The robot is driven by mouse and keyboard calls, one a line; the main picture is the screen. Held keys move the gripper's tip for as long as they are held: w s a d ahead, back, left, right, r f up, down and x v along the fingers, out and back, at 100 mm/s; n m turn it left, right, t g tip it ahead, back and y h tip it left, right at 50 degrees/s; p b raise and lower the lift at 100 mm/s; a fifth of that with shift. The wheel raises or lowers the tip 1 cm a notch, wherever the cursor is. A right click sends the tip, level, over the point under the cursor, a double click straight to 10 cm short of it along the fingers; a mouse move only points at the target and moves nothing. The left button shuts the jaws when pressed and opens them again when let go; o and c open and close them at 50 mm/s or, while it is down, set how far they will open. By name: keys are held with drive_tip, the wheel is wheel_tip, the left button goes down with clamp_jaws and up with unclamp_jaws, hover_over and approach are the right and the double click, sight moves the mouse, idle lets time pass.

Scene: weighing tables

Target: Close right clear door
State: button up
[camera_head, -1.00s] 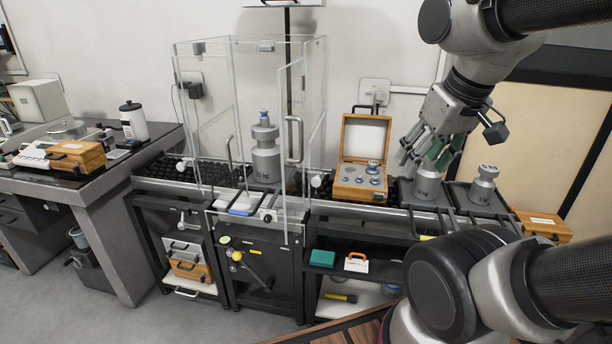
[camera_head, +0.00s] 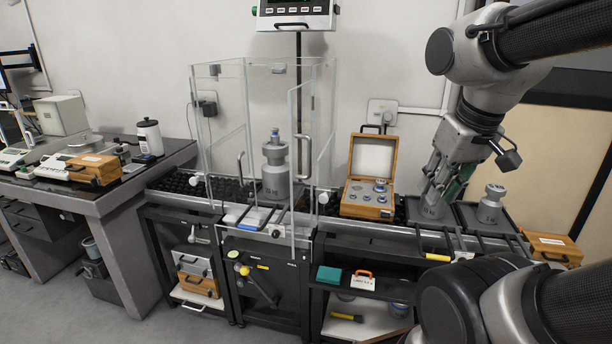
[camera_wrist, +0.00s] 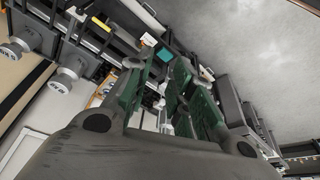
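The clear enclosure (camera_head: 222,140) stands on the weighing table with a large grey weight (camera_head: 275,175) inside. Its right clear door (camera_head: 301,215) stands open, swung out toward me, with a grey vertical handle (camera_head: 303,155). The left clear door (camera_head: 232,165) also stands swung out, with its own handle (camera_head: 241,167). My gripper (camera_head: 445,188) is well to the right of the enclosure, above and in front of a grey weight (camera_head: 432,207). Its green-padded fingers are apart and look empty. The wrist view shows the fingers (camera_wrist: 172,88) spread; I cannot make out the door there.
An open wooden weight box (camera_head: 368,212) sits between the enclosure and my gripper. Another grey weight (camera_head: 490,207) stands on a tray at right. A display (camera_head: 292,12) is on a pole above the enclosure. Floor (camera_head: 195,325) is open at front left.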

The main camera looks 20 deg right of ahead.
drive_tip(key=w+f+m, duration=0.1)
drive_tip(key=w+f+m+g+y, duration=0.1)
drive_tip(key=w, duration=0.1)
drive_tip(key=shift+w+m, duration=0.2)
drive_tip(key=shift+m, duration=0.2)
clamp_jaws()
drive_tip(key=w+a+r+m+t+y, duration=0.1)
drive_tip(key=w+a+r+m+y, duration=0.2)
drive_tip(key=w+m, duration=0.55)
drive_tip(key=w+a+m+t+y, duration=0.1)
drive_tip(key=w+a+m+y, duration=0.4)
drive_tip(key=m, duration=0.7)
drive_tip(key=h, duration=0.1)
approach(292, 183)
wheel_tip(292, 183, down, 3)
drive_tip(key=a, duration=0.1)
drive_tip(key=shift+w+a+f+m, duration=0.1)
drive_tip(key=shift+w+a+m, duration=0.15)
drive_tip(key=shift+w+a, duration=0.6)
